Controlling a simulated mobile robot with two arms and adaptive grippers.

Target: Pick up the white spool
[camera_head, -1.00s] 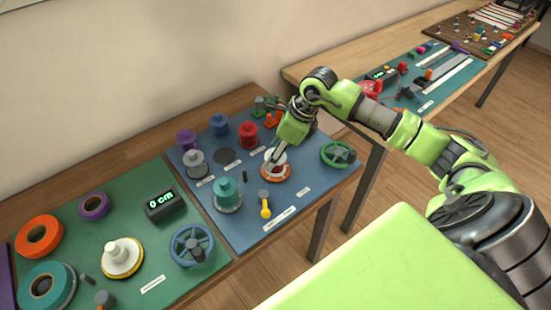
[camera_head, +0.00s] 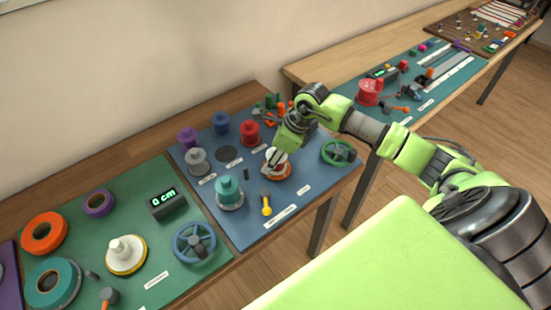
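A white spool-like piece (camera_head: 280,157) stands on an orange round base on the blue mat. Another white spool-shaped piece (camera_head: 122,246) stands on a yellow-rimmed disc on the green mat. My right gripper (camera_head: 271,160) points down at the left side of the white piece on the orange base. Its fingers partly cover that piece, and I cannot tell whether they touch it or how far apart they are. My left gripper is out of view.
Teal (camera_head: 229,191), grey (camera_head: 197,161), purple, blue and red (camera_head: 250,132) spools stand around on the blue mat. A yellow-handled tool (camera_head: 266,204) lies at its front. A green handwheel (camera_head: 339,153) stands right, and a blue handwheel (camera_head: 194,242) on the green mat.

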